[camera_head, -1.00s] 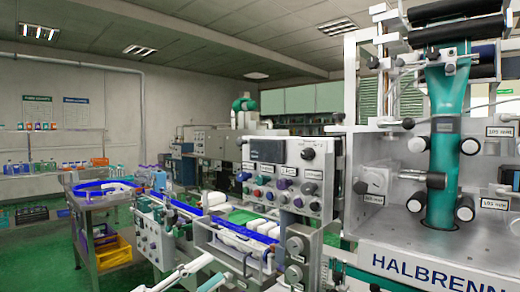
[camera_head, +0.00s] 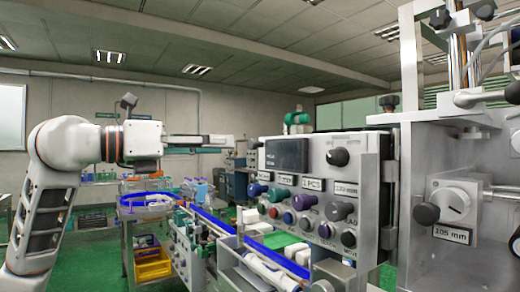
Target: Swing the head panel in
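The head panel is a grey control box (camera_head: 374,165) with a dark display (camera_head: 287,154), a black knob (camera_head: 338,157), and rows of coloured knobs and buttons. It stands right of the middle, beside the metal machine housing (camera_head: 460,160). My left arm comes in from the left, with its gripper (camera_head: 225,142) level and pointing right. The fingers end left of the panel, with a visible gap in the picture. Their opening is seen side-on and cannot be judged. My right gripper is not in view.
A conveyor with blue rails (camera_head: 210,220) and white bottles (camera_head: 275,273) runs below the panel. A round blue-rimmed feeder table (camera_head: 148,200) with a yellow crate (camera_head: 153,266) stands at left. Green floor shows between them.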

